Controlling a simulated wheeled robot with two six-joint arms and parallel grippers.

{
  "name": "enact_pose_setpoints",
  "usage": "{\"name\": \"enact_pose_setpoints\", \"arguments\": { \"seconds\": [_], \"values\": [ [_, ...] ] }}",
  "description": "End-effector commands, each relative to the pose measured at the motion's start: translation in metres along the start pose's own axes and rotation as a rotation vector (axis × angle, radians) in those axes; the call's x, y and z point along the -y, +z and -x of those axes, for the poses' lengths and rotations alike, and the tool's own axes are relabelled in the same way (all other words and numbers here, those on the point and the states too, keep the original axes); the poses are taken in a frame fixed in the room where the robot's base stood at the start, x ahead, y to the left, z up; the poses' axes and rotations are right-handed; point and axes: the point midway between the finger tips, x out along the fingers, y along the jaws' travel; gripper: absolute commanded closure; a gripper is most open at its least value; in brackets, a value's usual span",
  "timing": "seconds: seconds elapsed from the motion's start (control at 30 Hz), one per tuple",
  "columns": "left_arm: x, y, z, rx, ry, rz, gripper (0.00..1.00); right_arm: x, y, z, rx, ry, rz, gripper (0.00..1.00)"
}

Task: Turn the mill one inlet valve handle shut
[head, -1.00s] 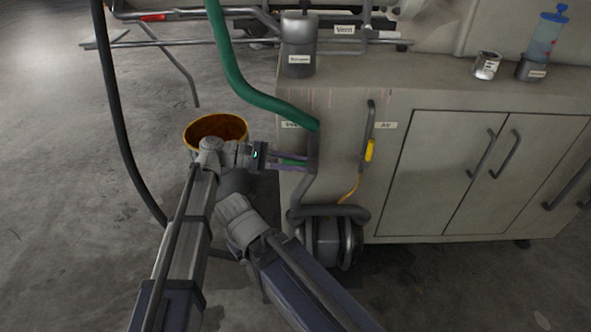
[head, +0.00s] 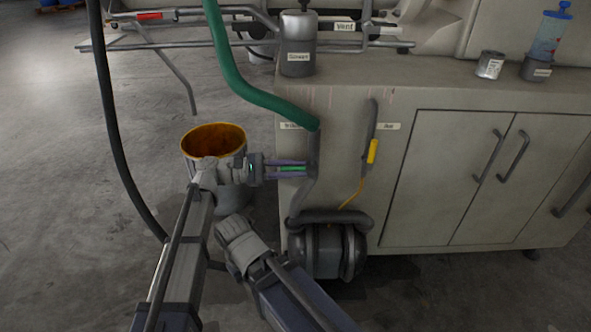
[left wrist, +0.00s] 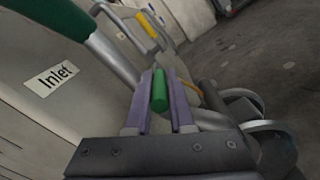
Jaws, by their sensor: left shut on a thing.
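The inlet valve handle (head: 291,168) is green and sits on the grey pipe below the green hose, at the left end of the cabinet front. It sticks out to the left, across the pipe. My left gripper (head: 304,169) is shut on it, one purple finger on each side. In the left wrist view the green handle (left wrist: 160,92) lies between the purple fingers and points toward the camera. The "Inlet" label (left wrist: 57,78) is beside the pipe there. The valve body is mostly hidden behind the fingers.
A yellow-handled valve (head: 372,151) is on the pipe to the right, by another label. An open drum (head: 214,139) stands behind my left wrist. A grey pump-like unit (head: 327,252) is below. The green hose (head: 232,78) and a black hose (head: 107,110) hang nearby.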

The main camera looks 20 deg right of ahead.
Motion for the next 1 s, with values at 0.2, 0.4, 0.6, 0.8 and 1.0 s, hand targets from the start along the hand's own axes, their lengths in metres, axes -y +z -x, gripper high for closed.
{"name": "enact_pose_setpoints", "arguments": {
  "seconds": [0.2, 0.4, 0.6, 0.8, 1.0],
  "values": [
    [0.001, 0.0, -0.001, 0.0, -0.003, 0.0, 0.63, 0.0, 0.0, 0.0, 0.0, 0.0, 0.0, 1.0],
    [0.001, 0.0, 0.0, 0.0, -0.002, 0.0, 0.49, 0.0, 0.0, 0.0, 0.0, 0.0, 0.0, 1.0],
    [0.0, 0.0, 0.002, 0.0, 0.0, 0.0, 0.49, 0.0, 0.0, 0.0, 0.0, 0.0, 0.0, 1.0],
    [0.0, -0.001, 0.028, -0.002, 0.002, 0.0, 0.49, 0.0, 0.0, -0.001, 0.0, 0.0, 0.0, 1.0],
    [0.0, -0.001, 0.06, -0.001, 0.0, 0.0, 0.49, 0.0, 0.0, -0.002, 0.0, 0.0, 0.0, 1.0]
  ]
}}
